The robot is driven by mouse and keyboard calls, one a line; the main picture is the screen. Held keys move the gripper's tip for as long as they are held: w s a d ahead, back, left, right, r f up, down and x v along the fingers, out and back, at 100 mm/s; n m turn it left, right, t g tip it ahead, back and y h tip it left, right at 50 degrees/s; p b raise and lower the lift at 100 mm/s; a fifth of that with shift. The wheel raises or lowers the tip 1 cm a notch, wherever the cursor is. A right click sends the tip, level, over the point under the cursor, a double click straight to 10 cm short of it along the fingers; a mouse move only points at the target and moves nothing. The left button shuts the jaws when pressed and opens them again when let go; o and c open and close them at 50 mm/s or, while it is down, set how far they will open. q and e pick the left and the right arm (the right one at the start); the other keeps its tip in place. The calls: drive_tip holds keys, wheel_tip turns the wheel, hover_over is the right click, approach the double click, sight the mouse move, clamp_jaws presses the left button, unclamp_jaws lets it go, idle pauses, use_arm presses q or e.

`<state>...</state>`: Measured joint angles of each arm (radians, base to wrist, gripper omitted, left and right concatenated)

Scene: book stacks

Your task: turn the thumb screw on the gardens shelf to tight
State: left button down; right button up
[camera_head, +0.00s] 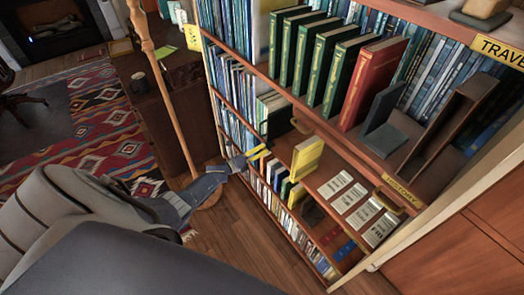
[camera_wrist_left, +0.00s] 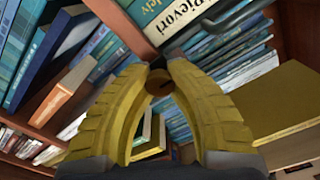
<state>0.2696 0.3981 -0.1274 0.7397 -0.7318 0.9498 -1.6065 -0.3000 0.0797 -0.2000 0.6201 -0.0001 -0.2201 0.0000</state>
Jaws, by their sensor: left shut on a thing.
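My left gripper (camera_head: 258,156) reaches in from the left in the head view, at the shelf's front edge. In the left wrist view its yellow fingers (camera_wrist_left: 158,70) are closed around a small round brown thumb screw (camera_wrist_left: 159,84). A dark line runs across the screw's face. The fingertips hide part of its rim, and I cannot tell how tight it is. The screw is too small to make out in the head view. No gardens label is readable in either view. My right gripper is out of view.
Green books and a red book (camera_head: 374,80) stand on the upper shelf, by a dark wooden holder (camera_head: 450,122). A wooden pole (camera_head: 165,90) stands left of the shelves.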

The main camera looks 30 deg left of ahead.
use_arm(q)
drive_tip(key=shift+s+a+f, duration=0.1)
drive_tip(key=shift+f, duration=0.15)
idle(0.3)
drive_tip(key=c, duration=1.6)
unclamp_jaws()
drive_tip(key=o, duration=0.5)
drive_tip(key=shift+r, duration=0.1)
drive_tip(key=v, duration=1.2)
drive_tip(key=shift+o, duration=0.2)
